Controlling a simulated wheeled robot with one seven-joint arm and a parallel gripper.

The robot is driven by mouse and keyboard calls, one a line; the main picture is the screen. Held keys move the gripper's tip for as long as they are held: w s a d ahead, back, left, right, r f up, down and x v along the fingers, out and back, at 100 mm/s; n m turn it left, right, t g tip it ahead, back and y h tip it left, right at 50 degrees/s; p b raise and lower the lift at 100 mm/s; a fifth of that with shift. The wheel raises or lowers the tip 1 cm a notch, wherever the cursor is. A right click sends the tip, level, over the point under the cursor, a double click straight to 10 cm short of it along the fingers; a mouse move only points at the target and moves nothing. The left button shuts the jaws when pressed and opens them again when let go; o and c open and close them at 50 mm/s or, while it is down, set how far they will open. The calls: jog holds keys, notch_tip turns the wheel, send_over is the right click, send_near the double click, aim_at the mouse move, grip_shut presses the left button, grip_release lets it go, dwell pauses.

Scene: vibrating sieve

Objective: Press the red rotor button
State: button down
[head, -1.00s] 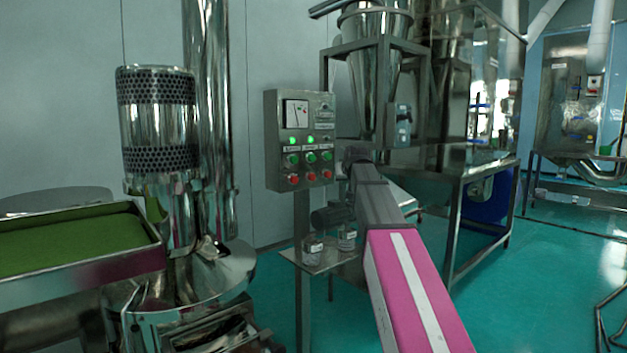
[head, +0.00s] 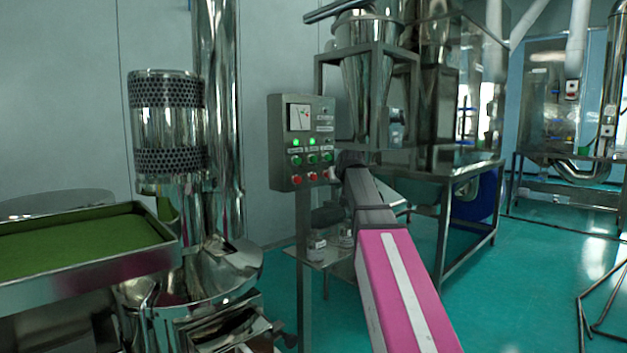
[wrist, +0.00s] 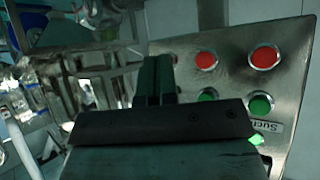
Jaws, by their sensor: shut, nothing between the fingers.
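The control panel (head: 301,142) is a grey metal box on a post, with a gauge, lit green lamps, a row of green buttons and a row of red buttons below. The red buttons show in the head view (head: 297,180) and in the wrist view, one at the far right (wrist: 265,57) and one left of it (wrist: 206,60). A third red button (wrist: 173,58) shows partly beside the fingers. Which one is the rotor button cannot be read. My gripper (wrist: 155,65) is shut and empty, close to the panel at that third button's side. Contact cannot be told.
A green-surfaced tray (head: 80,240) and a perforated steel cylinder (head: 168,125) stand left of the panel. A steel hopper in a frame (head: 367,85) stands behind my arm at the right. Open teal floor (head: 530,290) lies to the right.

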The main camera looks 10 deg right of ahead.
jog(key=w+a, duration=0.5)
jog(key=w, duration=0.2)
dwell(0.6)
jog(key=shift+w+a, duration=0.1)
jog(key=shift+a, duration=0.05)
dwell(1.7)
jog(key=shift+w+a, duration=0.2)
jog(key=shift+w, duration=0.1)
jog(key=shift+w+a, duration=0.3)
jog(key=shift+w, duration=0.15)
dwell(0.9)
jog(key=shift+s+d, duration=0.1)
jog(key=shift+s, duration=0.05)
dwell(0.3)
jog(key=shift+s+d, duration=0.4)
jog(key=shift+s, duration=0.2)
jog(key=shift+s+d, duration=0.75)
jog(key=shift+s, duration=0.3)
jog(key=shift+s+d, duration=0.75)
jog(key=shift+s, duration=0.25)
